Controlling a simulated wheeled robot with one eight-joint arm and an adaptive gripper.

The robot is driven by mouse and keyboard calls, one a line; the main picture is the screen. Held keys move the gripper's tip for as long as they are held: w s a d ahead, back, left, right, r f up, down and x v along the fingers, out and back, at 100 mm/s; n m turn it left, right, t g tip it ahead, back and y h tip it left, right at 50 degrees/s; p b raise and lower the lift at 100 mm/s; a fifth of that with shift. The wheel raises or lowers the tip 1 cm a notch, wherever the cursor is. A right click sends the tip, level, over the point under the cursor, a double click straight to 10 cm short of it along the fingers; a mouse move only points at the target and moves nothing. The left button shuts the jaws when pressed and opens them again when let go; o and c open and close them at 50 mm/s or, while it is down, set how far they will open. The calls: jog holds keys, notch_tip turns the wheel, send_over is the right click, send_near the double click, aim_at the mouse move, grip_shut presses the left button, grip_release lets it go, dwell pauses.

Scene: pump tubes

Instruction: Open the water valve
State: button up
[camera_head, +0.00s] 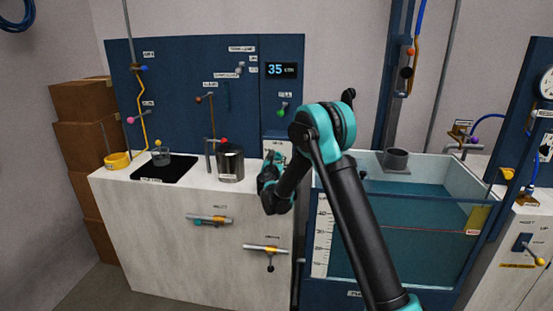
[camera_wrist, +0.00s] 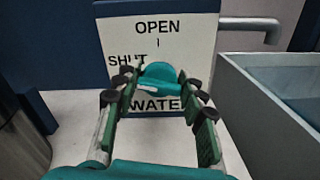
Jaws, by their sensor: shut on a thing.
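The water valve's white plate (camera_wrist: 190,40) stands upright in front of my gripper in the wrist view. It reads OPEN at the top, SHUT at the left and WATER at the bottom. The plate is partly visible in the head view (camera_head: 277,147). A teal rounded handle (camera_wrist: 160,70) sits before the plate, between my fingertips. My gripper (camera_wrist: 158,88) is shut on this handle, with a finger on each side. In the head view my gripper (camera_head: 270,172) reaches the valve at the counter's right end. The handle's exact pointing direction is hard to tell.
A steel pot (camera_head: 230,163) stands on the white counter (camera_head: 190,190), left of my gripper; its side shows in the wrist view (camera_wrist: 20,135). The water tank (camera_head: 400,215) is close on the right, its wall (camera_wrist: 265,120) near my fingers. A display (camera_head: 282,70) reads 35.

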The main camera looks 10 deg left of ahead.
jog(key=m, duration=0.7)
jog(key=shift+d, duration=0.1)
jog(key=m, duration=0.4)
jog(key=shift+f, duration=0.1)
jog(key=shift+f+m, duration=0.1)
jog(key=shift+m, duration=1.8)
jog(key=o, duration=1.2)
jog(key=s, duration=1.2)
